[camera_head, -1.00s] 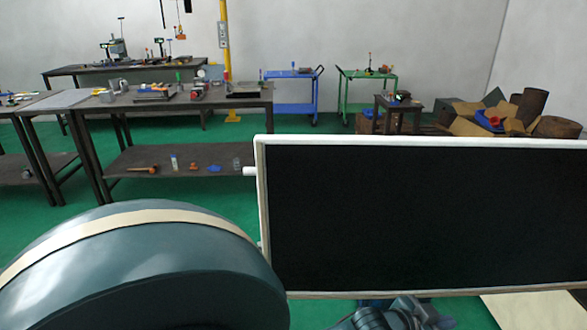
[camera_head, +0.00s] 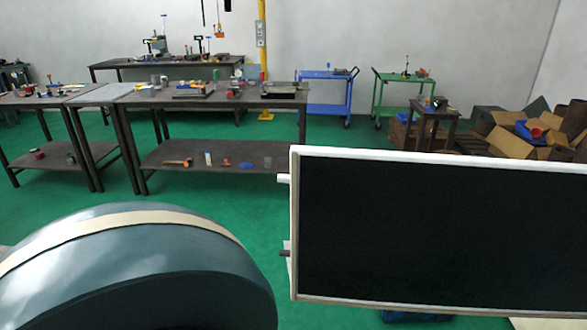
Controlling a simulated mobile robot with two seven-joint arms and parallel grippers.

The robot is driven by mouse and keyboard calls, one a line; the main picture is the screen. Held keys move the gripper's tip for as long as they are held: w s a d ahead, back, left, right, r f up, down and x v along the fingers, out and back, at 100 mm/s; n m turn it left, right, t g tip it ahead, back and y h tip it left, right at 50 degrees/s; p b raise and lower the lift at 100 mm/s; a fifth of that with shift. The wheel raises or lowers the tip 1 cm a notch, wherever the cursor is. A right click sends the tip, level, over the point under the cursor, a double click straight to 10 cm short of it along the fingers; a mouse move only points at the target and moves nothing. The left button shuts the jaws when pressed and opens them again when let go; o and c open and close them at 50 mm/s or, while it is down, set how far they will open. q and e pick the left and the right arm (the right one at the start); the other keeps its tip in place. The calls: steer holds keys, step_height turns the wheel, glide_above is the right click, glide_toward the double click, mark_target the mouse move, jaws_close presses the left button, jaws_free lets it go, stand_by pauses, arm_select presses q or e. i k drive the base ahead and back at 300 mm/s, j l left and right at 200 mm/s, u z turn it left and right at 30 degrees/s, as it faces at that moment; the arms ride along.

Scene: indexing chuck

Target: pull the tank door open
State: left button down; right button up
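A large flat black panel in a thin white frame (camera_head: 293,225) fills the right foreground. Two short pins stick out from its left edge, one white and one dark. I cannot tell from this view whether this panel is the tank door, and no handle shows on it. A big rounded teal shape with a cream band (camera_head: 130,270) fills the lower left; I cannot tell whether it is a tank or part of me. Neither of my grippers shows in the view.
Dark workbenches (camera_head: 215,103) with tools stand behind. A blue cart (camera_head: 327,108), a green cart (camera_head: 403,99), a small dark stand (camera_head: 433,125) and cardboard boxes (camera_head: 540,140) are farther back. Green floor (camera_head: 215,212) is open between the benches and the foreground.

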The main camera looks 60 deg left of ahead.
mark_target(377, 229)
steer(key=l+u, duration=0.25)
steer(key=k+l+u, duration=0.2)
steer(key=l, duration=0.2)
steer(key=l+u, duration=0.25)
steer(key=j, duration=0.5)
